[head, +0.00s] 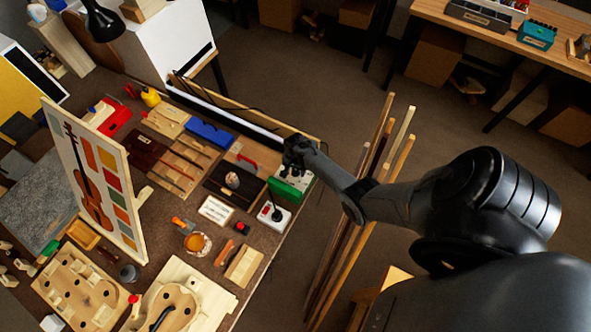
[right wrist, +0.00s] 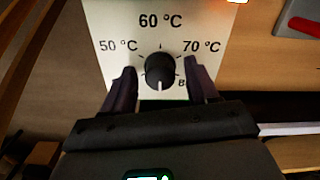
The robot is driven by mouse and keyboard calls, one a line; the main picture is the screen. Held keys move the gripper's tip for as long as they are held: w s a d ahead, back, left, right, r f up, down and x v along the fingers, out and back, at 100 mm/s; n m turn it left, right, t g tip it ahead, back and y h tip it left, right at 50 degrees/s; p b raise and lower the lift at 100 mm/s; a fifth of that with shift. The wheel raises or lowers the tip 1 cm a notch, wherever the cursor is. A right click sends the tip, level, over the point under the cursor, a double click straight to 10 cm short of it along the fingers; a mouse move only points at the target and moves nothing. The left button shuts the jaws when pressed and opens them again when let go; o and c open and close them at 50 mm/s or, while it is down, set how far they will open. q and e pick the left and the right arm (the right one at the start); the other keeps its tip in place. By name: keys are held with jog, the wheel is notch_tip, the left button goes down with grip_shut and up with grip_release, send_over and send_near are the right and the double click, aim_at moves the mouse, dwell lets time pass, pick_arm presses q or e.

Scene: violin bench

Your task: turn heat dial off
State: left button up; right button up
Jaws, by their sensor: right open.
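The heat dial (right wrist: 160,73) is a round black knob on a white panel (right wrist: 100,20) marked 50 °C, 60 °C and 70 °C. A partly hidden mark starting with 8 is at its lower right. The dial's white line points down in the right wrist view, away from the 60 °C mark. My right gripper (right wrist: 161,68) is open, with one dark finger on each side of the dial and gaps showing between. In the head view my right gripper (head: 294,150) is over the green-sided control box (head: 286,191) and hides the dial. My left gripper is out of view.
A white-based device with a black lever (head: 273,217) stands just in front of the box. A dark tray (head: 222,196) and a white label card (head: 216,210) are left of it. Upright wooden sticks (head: 366,190) stand beyond the bench edge, near my right arm.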

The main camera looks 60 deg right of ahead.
jog(key=c, duration=1)
jog(key=shift+c, duration=0.2)
